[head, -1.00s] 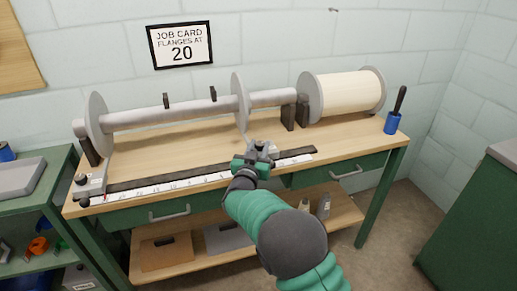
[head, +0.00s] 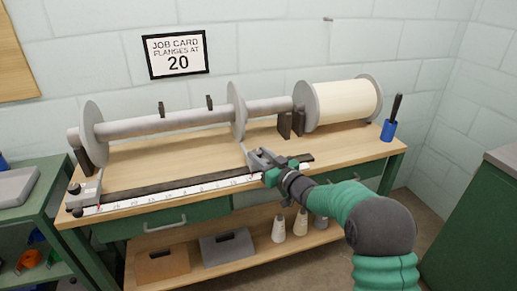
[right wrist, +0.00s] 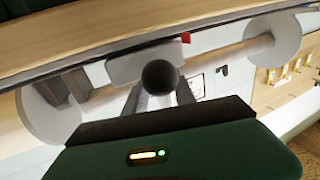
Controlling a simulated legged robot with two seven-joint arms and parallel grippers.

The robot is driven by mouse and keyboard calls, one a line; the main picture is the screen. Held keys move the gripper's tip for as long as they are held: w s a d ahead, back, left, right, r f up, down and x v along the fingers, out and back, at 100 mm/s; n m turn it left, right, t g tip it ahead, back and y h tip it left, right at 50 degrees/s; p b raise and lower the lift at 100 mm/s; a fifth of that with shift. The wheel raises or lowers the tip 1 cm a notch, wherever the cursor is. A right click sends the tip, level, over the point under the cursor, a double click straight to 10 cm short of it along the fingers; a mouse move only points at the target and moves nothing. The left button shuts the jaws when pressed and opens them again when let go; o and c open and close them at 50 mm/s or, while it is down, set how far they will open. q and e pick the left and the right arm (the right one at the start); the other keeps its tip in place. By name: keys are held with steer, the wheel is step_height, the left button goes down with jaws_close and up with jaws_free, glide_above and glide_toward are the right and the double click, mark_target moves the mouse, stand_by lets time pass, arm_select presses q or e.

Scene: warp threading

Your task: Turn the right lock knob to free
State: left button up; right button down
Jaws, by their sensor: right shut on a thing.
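The right lock knob (right wrist: 160,76) shows in the right wrist view as a dark round end between my right gripper's fingers (right wrist: 159,98). A grey block with a small red mark lies just behind it. In the head view my right gripper (head: 262,160) is at the right carriage on the scale rail (head: 190,187), below the right flange (head: 237,111). It is shut on the knob and hides it there. The left carriage (head: 88,192), with a dark knob (head: 75,188), sits at the rail's left end. My left gripper is not in view.
A grey beam (head: 165,124) with a left flange (head: 92,133) lies along the bench (head: 350,150). A spool of pale thread (head: 347,103) and a blue cup (head: 388,130) stand at the right. A job card (head: 178,54) reads flanges at 20.

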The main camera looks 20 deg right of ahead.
steer(key=n+y+p, duration=0.1)
steer(key=n+g+y+p, duration=0.1)
steer(key=p, duration=0.1)
steer(key=g+y+p, duration=0.1)
steer(key=shift+w+d+r+n+y, duration=0.2)
steer(key=shift+d+r+n+y, duration=0.1)
steer(key=shift+n+y, duration=0.1)
steer(key=shift+f+n+g+y+p, duration=0.25)
steer(key=shift+n+g+y+p, duration=0.6)
steer(key=shift+y, duration=0.25)
steer(key=shift+w+f+n+g+y, duration=0.1)
steer(key=shift+f+n+g+y, duration=0.1)
steer(key=shift+n+g+y, duration=0.7)
arm_select(q)
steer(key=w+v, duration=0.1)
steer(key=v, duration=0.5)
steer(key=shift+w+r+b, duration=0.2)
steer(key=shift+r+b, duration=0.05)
steer(key=shift+b, duration=0.2)
arm_select(e)
steer(key=shift+w+n+g+y, duration=0.1)
steer(key=shift+n+g+y, duration=0.4)
steer(key=shift+g, duration=0.25)
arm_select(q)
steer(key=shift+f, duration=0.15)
arm_select(e)
steer(key=shift+r+n+g, duration=0.15)
steer(key=shift+n+g, duration=0.1)
steer(key=shift+g, duration=0.15)
